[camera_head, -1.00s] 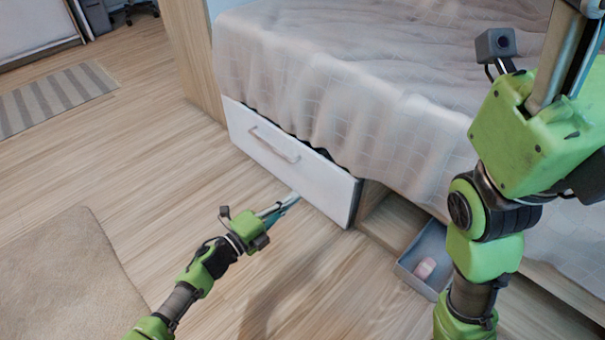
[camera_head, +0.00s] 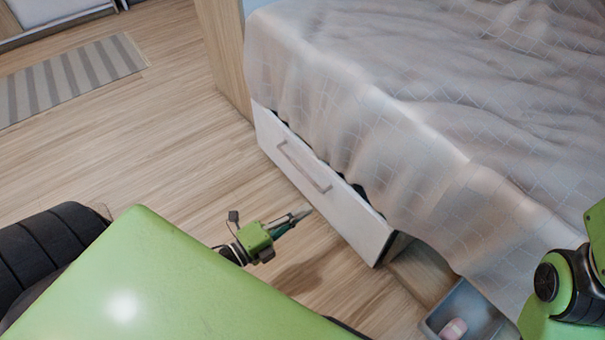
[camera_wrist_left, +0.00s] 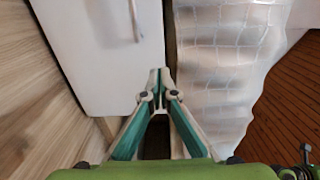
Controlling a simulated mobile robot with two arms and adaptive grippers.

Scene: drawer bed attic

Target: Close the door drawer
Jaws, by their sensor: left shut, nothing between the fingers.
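The white drawer (camera_head: 326,193) under the bed stands partly pulled out, with a dark gap behind its front panel at the right end. Its bar handle (camera_head: 303,166) is on the front face. My left gripper (camera_head: 306,212) is shut and empty, in front of the drawer's front, apart from the handle. In the left wrist view the drawer front (camera_wrist_left: 95,60) and part of its handle (camera_wrist_left: 135,20) show at upper left, beyond the shut fingertips (camera_wrist_left: 157,75). Whether the fingertips touch the drawer is unclear. My right gripper is out of view.
The bed's pale cover (camera_head: 400,110) hangs over the drawer's top edge. A grey box (camera_head: 470,309) with a pink item (camera_head: 453,329) stands at lower right. The wooden floor (camera_head: 150,150) in front of the drawer is clear, with a striped rug (camera_head: 70,78) farther left.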

